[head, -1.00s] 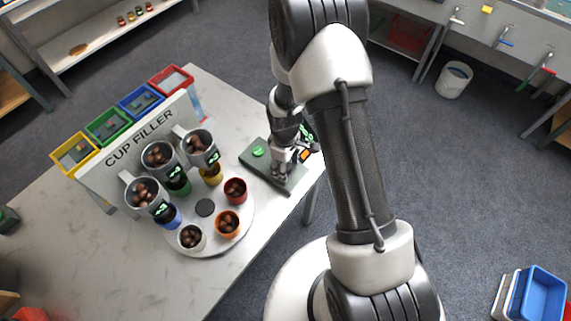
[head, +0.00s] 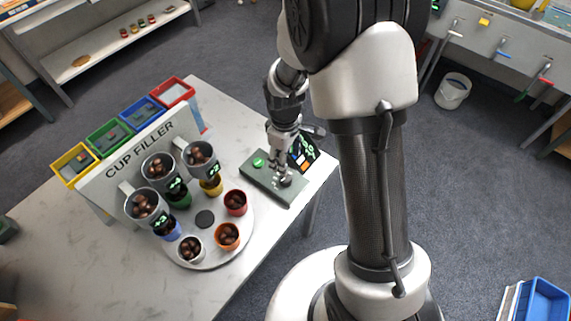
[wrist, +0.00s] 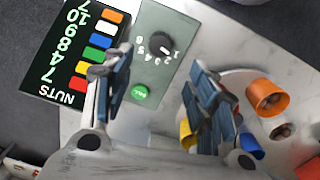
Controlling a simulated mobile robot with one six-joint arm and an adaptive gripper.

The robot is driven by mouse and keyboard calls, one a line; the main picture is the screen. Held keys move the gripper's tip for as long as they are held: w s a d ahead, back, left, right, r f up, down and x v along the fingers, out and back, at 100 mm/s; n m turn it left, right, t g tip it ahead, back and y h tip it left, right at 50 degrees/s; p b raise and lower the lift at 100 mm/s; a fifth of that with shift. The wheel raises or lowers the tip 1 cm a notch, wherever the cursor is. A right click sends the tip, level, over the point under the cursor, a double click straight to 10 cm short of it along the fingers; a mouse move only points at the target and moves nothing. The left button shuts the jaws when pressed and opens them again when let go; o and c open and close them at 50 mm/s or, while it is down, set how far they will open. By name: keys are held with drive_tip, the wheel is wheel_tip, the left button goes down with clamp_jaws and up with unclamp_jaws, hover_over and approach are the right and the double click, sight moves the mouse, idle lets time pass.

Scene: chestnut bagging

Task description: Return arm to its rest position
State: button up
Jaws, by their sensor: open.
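My gripper (head: 277,173) is over the grey-green control panel (head: 284,196) at the table's right end. In the wrist view, my gripper (wrist: 160,78) is open, with its two fingers apart and nothing between them. Between and beyond the fingers lie the panel's black dial (wrist: 160,46), marked with numbers, and its green button (wrist: 140,92). Whether the fingers touch the panel cannot be told. My upper arm fills the right middle of the head view.
The cup filler (head: 139,149) stands left of the panel, with nut-filled hoppers. Below it, a round turntable (head: 222,219) carries several coloured cups, including red (head: 236,203) and orange (head: 227,236). A dark nuts display (wrist: 78,45) stands beside the panel. Floor at right is open around a white bucket (head: 453,91).

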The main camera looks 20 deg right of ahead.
drive_tip(key=shift+r, duration=0.4)
drive_tip(key=s+r+m+t, duration=0.1)
drive_tip(key=s+r+m, duration=0.1)
drive_tip(key=s+r, duration=0.35)
drive_tip(key=s+r+m+t, duration=0.1)
drive_tip(key=s+r+m, duration=0.15)
drive_tip(key=r, duration=0.65)
drive_tip(key=s+r+m+t, duration=0.1)
drive_tip(key=s+r+m, duration=0.1)
drive_tip(key=s+r, duration=0.35)
drive_tip(key=s+r+m+t, duration=0.1)
drive_tip(key=s+r+m, duration=0.1)
drive_tip(key=s+r, duration=0.2)
drive_tip(key=s, duration=0.3)
drive_tip(key=shift+s+d+r, duration=0.15)
drive_tip(key=shift+s+r, duration=0.05)
drive_tip(key=shift+s, duration=0.2)
drive_tip(key=shift+m, duration=0.25)
drive_tip(key=shift+c, duration=0.6)
